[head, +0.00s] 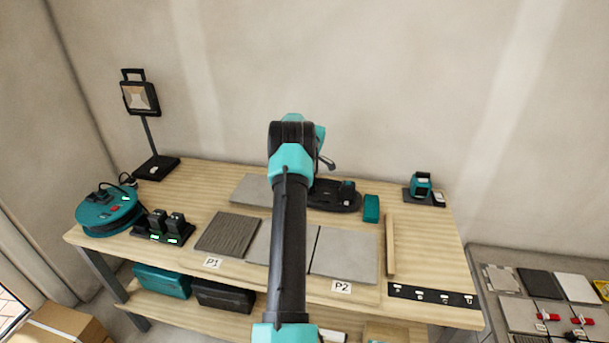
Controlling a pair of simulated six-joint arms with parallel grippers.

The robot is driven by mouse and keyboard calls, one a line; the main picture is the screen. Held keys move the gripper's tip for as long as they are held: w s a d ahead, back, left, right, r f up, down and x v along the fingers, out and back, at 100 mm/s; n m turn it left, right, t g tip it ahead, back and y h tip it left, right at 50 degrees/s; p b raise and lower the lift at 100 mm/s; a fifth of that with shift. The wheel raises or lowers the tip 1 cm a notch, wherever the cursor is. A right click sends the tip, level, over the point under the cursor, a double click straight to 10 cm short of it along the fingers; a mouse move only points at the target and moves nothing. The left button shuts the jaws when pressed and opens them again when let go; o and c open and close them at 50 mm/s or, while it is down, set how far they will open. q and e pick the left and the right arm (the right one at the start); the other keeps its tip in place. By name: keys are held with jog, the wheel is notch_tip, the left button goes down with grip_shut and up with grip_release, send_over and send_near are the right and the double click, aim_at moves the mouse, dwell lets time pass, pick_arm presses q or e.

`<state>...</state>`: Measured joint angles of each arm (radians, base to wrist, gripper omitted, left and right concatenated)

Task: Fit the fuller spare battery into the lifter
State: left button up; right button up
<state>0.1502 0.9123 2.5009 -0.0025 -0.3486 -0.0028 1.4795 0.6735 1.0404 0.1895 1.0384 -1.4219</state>
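The charger (150,237) stands at the left of the bench with two black batteries, the left one (157,222) and the right one (175,222), upright in it. Green lights show below both; their charge levels are too small to compare. A black oval-based device (340,203), seemingly the lifter, lies at the back middle, partly hidden by my arm. Its battery slot cannot be made out. One teal and black arm of mine, seemingly the left, rises from the bottom middle. Its gripper is mostly hidden behind the wrist; only a small dark part shows. My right gripper is not in view.
A cable reel (108,215) and work lamp (140,98) stand at the left. Grey tiles (344,250) and a dark ribbed tile (228,235) lie mid-bench. A teal box (371,208), wooden strip (390,245) and teal device (421,183) are at the right.

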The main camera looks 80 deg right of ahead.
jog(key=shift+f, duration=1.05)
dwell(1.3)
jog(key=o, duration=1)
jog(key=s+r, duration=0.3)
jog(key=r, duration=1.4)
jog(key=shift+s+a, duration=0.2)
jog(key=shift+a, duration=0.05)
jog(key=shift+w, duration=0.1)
